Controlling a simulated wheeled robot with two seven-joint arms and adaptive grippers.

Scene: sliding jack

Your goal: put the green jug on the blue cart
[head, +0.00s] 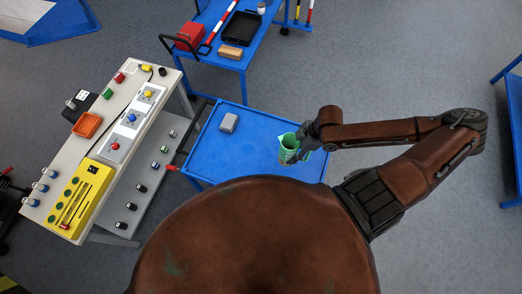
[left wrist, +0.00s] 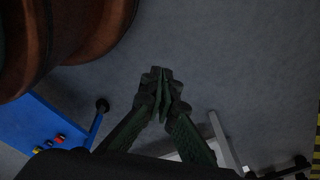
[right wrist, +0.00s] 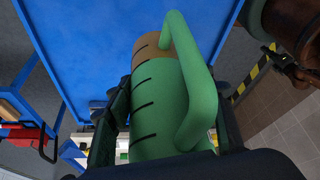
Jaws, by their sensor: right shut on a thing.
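The green jug (head: 289,149) is over the right part of the blue cart (head: 205,160) in the head view. My right gripper (head: 304,147) is shut on it. In the right wrist view the jug (right wrist: 155,105) fills the middle, with dark measuring marks, a brownish section and a thick green handle; the blue cart top (right wrist: 90,45) shows behind it. I cannot tell whether the jug touches the cart top. My left gripper (left wrist: 161,95) shows in the left wrist view, its fingers together and empty, above grey floor; it is hidden in the head view.
A grey block (head: 229,123) sits on the cart's left part. A pale workbench (head: 130,75) with switches and a yellow holder stands left. Another blue table (head: 232,30) with a red box (head: 189,37) and black tray stands behind. The cart top's middle is clear.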

